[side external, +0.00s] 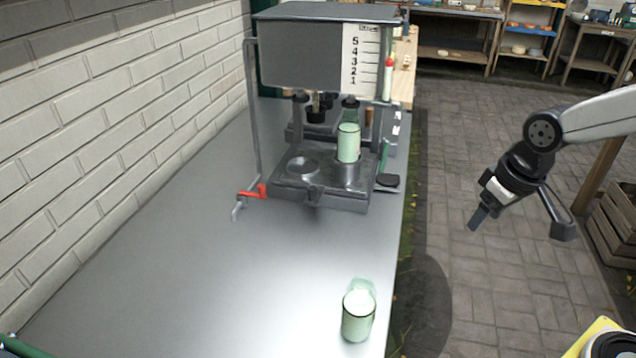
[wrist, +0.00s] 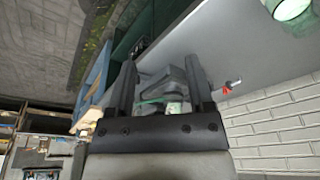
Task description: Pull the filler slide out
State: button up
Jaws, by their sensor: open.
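The filler (side external: 320,50) is a dark grey box with a 1 to 5 scale, standing on the metal bench (side external: 190,240). Under it is a grey slide (side external: 325,195) with two round recesses; I cannot tell how far it is pushed in. A bottle of pale green liquid (side external: 348,143) stands at the right recess, beneath a nozzle; the left recess is empty. My gripper (side external: 520,225) is open and empty, in the air right of the bench, apart from the filler. In the wrist view, the filler's lower part (wrist: 172,90) shows between my open fingers (wrist: 161,88).
A second green-filled glass (side external: 358,312) stands near the bench's front right edge; it also shows in the wrist view (wrist: 290,8). A brick wall (side external: 110,90) borders the bench's left. The bench middle is clear.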

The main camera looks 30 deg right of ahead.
jog(key=w+a+r+t, duration=0.1)
jog(key=w+a, duration=0.2)
jog(key=w, duration=0.6)
jog(key=w+a+r, duration=0.2)
jog(key=w, duration=0.7)
send_near(312, 188)
jog(key=shift+f+t, duration=0.4)
jog(key=shift+f, duration=0.45)
jog(key=shift+f, duration=0.1)
jog(key=shift+x, duration=3.75)
grip_shut()
